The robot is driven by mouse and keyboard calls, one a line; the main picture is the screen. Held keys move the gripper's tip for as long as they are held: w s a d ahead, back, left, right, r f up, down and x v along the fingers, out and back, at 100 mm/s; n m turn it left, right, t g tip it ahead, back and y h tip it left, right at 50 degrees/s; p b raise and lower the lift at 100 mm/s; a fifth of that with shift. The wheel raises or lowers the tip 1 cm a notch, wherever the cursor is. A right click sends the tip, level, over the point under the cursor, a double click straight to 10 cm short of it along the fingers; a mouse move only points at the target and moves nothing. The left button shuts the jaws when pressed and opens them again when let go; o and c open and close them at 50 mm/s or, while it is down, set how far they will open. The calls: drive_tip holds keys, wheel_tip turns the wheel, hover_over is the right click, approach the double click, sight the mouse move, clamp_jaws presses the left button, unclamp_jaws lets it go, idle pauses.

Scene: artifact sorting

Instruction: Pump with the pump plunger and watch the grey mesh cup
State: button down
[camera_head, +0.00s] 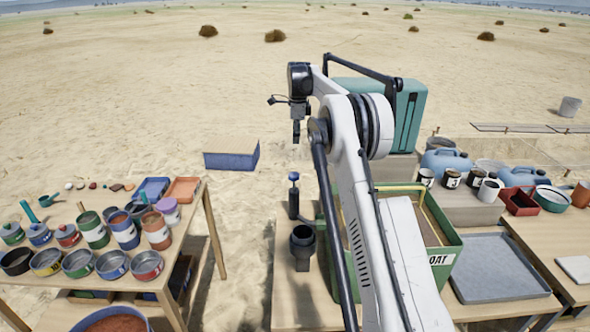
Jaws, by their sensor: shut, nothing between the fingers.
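The pump plunger (293,177) has a blue knob on a thin rod, standing upright from a dark pump body on the wooden table in the middle. A dark grey cup (303,243) stands just in front of it; it looks like the mesh cup, but I cannot make out its mesh or what is inside. My gripper (296,138) points down, shut and empty. In the picture it is above the blue knob, with a visible gap between them. A green-rimmed box (448,247) with lettering ending in "OAT" stands right of the pump, partly hidden by my arm.
Left, a wooden table (195,207) holds several tins, cans and small trays. Right, a grey tray (497,266) lies on a table, with mugs and blue jugs behind. A teal case (410,112) stands behind my arm. A blue-sided box (231,160) lies on the sand.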

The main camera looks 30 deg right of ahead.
sight(295, 174)
drive_tip(key=f, duration=1.4)
drive_tip(key=shift+w+a+p, duration=0.2)
drive_tip(key=shift+w+p, duration=0.05)
drive_tip(key=shift+p, duration=0.15)
wheel_tip(295, 174, down, 4)
drive_tip(key=b, duration=0.2)
drive_tip(key=shift+b, duration=0.3)
idle(2.8)
wheel_tip(295, 174, up, 14)
drive_tip(key=shift+s+d+p, duration=0.2)
drive_tip(key=shift+s+p, duration=0.05)
drive_tip(key=shift+p, duration=0.1)
idle(1.5)
